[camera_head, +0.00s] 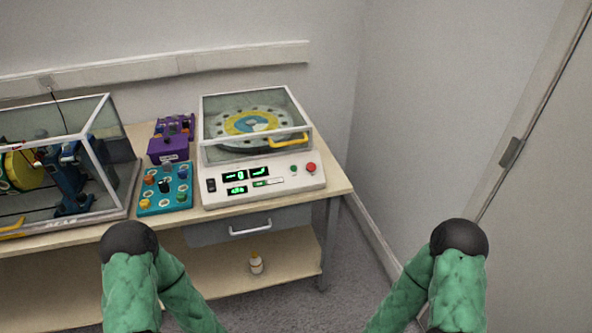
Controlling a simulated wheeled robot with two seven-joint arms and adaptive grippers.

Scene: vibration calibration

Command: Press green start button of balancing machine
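The balancing machine (262,196) stands at the right end of the wooden bench. It is a white box with a clear lid over a round disc (250,124) with a yellow and blue centre. The lid looks closed and has a yellow handle (288,139). On the sloped front panel, the small green start button (294,169) sits just left of a larger red button (311,168). Green digits light the displays (234,176). Nothing touches the buttons.
Left of the machine are a teal tray (151,211) with coloured pieces and purple holders (168,150). A clear-walled enclosure (92,160) fills the bench's left.

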